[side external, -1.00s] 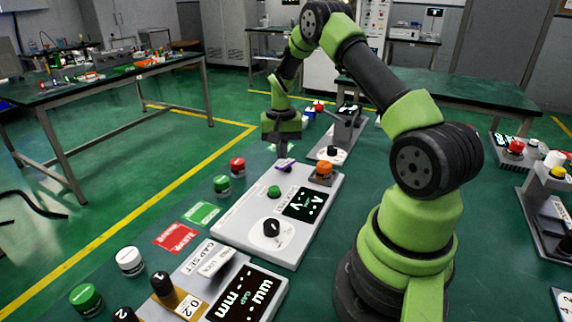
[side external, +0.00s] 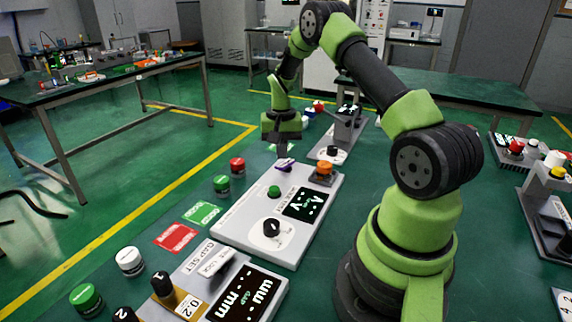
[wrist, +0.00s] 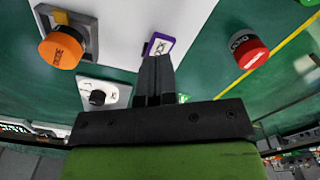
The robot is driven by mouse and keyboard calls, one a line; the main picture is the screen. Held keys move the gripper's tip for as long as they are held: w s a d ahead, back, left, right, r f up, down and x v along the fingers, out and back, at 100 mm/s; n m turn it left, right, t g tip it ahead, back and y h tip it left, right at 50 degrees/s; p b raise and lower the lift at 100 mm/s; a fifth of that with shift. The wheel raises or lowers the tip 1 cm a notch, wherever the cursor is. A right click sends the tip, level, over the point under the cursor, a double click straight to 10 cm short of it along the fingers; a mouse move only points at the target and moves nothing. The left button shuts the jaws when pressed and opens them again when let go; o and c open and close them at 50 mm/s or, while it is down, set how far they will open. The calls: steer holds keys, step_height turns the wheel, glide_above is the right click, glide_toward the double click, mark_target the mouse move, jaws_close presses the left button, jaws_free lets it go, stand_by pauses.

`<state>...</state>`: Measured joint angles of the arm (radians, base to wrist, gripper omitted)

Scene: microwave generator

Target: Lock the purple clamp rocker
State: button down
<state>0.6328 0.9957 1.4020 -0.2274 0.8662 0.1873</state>
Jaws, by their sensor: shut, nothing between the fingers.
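The purple clamp rocker (side external: 286,163) sits at the far end of the white panel (side external: 246,222) in the side view. In the wrist view the rocker (wrist: 159,46) has a purple rim and a white labelled face; its lettering is too small to read surely. My gripper (side external: 283,153) points down at the rocker in the side view. Its fingers are shut together and empty. In the wrist view the fingertips (wrist: 157,60) overlap the rocker's near edge and hide part of it. I cannot tell whether they touch it.
A red button (side external: 237,166) stands on the table at left. A white rocker (side external: 216,262) is on the nearer panel.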

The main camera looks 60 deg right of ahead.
mark_target(282, 165)
steer(key=shift+f, duration=1.45)
stand_by(0.5)
steer(key=shift+r, duration=3.55)
steer(key=s+a+r+n+t, duration=0.2)
steer(key=a+r+n+t, duration=0.1)
steer(key=a+r, duration=1.1)
steer(key=s+a+r+n+t+y, duration=0.1)
steer(key=s+a+r+n+t, duration=0.1)
steer(key=s+a, duration=0.3)
steer(key=s+a+r+n+t+y, duration=0.1)
steer(key=s+a+r+n+t, duration=0.1)
steer(key=s+a, duration=0.4)
steer(key=s+r+n, duration=0.1)
steer(key=s, duration=0.2)
steer(key=shift+s+a+r, duration=0.25)
steer(key=shift+s+r, duration=0.1)
steer(key=shift+r, duration=0.05)
